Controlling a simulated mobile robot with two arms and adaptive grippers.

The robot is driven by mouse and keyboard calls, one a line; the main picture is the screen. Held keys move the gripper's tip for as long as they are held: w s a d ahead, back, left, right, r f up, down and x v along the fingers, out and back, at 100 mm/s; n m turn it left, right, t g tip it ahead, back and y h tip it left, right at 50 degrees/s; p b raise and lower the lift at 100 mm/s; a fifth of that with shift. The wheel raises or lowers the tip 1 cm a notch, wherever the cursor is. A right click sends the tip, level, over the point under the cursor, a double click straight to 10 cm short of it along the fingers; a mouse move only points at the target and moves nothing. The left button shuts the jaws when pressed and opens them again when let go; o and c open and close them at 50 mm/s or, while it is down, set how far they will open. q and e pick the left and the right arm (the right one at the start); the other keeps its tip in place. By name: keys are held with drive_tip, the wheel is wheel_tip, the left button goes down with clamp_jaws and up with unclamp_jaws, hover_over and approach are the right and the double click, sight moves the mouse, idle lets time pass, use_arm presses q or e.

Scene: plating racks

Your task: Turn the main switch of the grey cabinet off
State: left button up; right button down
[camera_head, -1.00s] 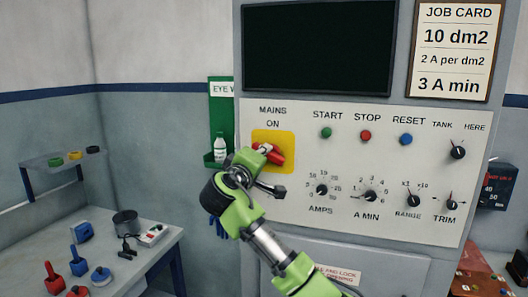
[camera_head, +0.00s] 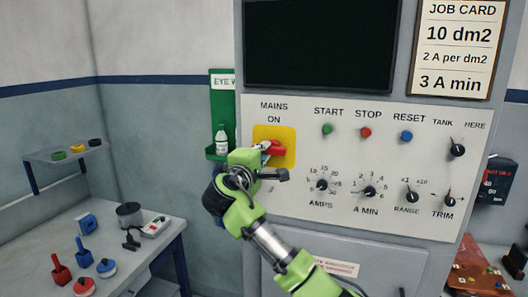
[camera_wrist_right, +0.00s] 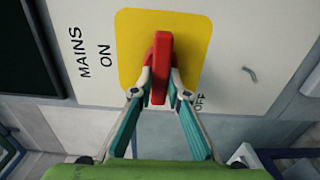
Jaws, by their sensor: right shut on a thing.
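The grey cabinet (camera_head: 420,25) has a white control panel with a yellow plate (camera_head: 288,134) under the words MAINS ON. The red main switch handle (camera_head: 278,148) sits on this plate and lies about level in the head view. My right gripper (camera_head: 264,147) is shut on the handle. In the right wrist view, its two fingertips (camera_wrist_right: 161,86) press on both sides of the red handle (camera_wrist_right: 162,50). My left gripper is not in view.
Buttons and dials, such as the AMPS dial (camera_head: 322,185), lie right of the switch. A green eye-wash holder (camera_head: 222,100) hangs just left of the cabinet. A bench (camera_head: 40,235) with several tools stands at the left.

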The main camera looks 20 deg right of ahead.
drive_tip(key=c, duration=2)
unclamp_jaws()
drive_tip(key=shift+o, duration=0.2)
drive_tip(key=shift+a, duration=0.1)
drive_tip(key=v, duration=1.2)
drive_tip(key=shift+w+f, duration=0.1)
